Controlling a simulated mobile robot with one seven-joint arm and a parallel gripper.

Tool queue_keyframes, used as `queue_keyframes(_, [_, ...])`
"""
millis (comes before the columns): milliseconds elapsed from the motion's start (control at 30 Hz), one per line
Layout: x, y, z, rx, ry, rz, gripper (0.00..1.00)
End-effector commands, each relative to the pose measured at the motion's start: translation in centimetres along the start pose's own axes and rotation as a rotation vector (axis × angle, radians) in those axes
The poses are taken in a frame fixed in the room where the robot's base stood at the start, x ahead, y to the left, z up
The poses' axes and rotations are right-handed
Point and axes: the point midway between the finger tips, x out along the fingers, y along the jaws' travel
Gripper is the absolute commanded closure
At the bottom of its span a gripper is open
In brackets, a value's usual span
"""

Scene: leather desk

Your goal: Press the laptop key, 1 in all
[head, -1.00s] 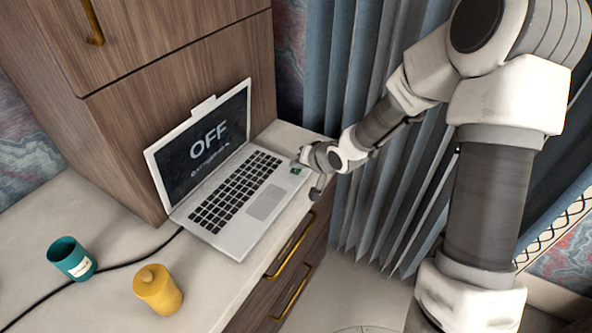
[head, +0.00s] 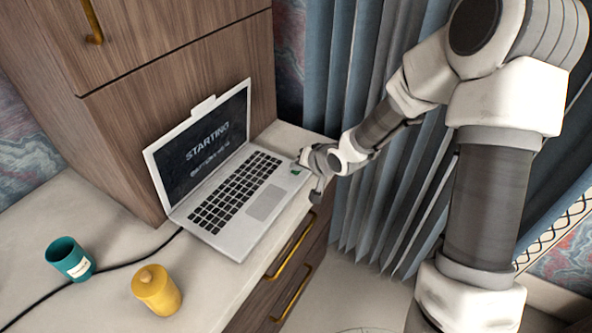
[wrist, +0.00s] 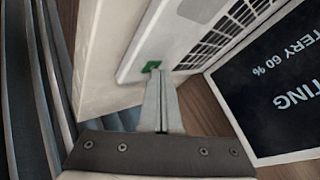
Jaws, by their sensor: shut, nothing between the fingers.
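The open laptop (head: 233,207) stands on the desk, and its screen (head: 203,150) reads "STARTING" with a smaller line below. In the wrist view the screen (wrist: 283,85) shows "BATTERY 60 %".
A teal cup (head: 70,259) and a yellow lidded jar (head: 156,290) stand on the desk to the left of the laptop. A black cable (head: 128,262) runs across the desk. Wooden cabinets (head: 180,80) rise behind, and blue curtains (head: 345,90) hang on the right.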

Motion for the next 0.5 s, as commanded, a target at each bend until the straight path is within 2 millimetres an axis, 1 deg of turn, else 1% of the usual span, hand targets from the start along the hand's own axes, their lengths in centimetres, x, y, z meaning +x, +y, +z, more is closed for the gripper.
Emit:
queue_keyframes(167, [-0.1,-0.1,-0.1,0.000,-0.001,0.000,1.00])
queue_keyframes(500, [-1.2,-0.8,-0.8,0.001,-0.001,0.000,1.00])
